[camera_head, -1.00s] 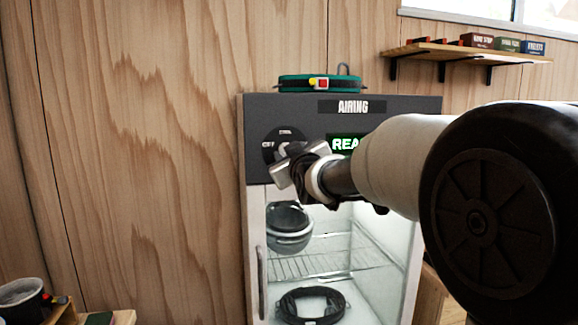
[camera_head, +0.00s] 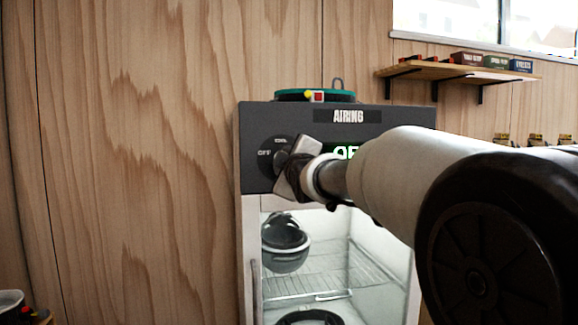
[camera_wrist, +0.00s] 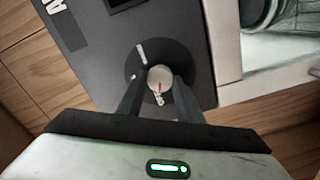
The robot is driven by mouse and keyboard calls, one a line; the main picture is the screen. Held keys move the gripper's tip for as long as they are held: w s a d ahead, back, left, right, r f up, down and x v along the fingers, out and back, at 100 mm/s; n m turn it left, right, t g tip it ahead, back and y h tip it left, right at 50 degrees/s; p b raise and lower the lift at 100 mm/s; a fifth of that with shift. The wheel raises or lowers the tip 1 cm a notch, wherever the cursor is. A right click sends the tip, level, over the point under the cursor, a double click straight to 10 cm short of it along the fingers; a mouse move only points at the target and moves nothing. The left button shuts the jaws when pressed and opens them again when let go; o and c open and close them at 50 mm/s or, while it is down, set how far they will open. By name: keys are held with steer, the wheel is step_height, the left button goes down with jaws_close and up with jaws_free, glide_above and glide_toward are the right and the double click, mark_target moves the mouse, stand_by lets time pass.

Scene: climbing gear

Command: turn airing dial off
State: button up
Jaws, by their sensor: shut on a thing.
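The airing dial (camera_head: 266,154) is a round black disc on the dark top panel of the airing cabinet (camera_head: 385,121), with OFF lettered on its left. In the wrist view its pale round knob (camera_wrist: 160,78) with a small red mark sits between my fingers. My gripper (camera_head: 286,163) is shut on the knob, and it also shows in the wrist view (camera_wrist: 158,92). The gripper hides the dial's right part in the head view. The green display (camera_head: 345,153) shows letters starting "OF"; my arm covers the rest.
A green coiled item (camera_head: 290,95) with a red and yellow piece lies on top of the cabinet. Behind the cabinet's clear door are a dark helmet-like item (camera_head: 285,250) and a wire rack (camera_head: 320,284). A wall shelf (camera_head: 440,71) holds small boxes. The wooden wall at left is bare.

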stand_by(0.4)
steer(key=o, duration=1)
steer(key=shift+o, duration=0.2)
steer(key=shift+s, duration=0.1)
steer(key=v, duration=1.7)
steer(key=shift+s+d, duration=0.1)
steer(key=shift+s, duration=0.05)
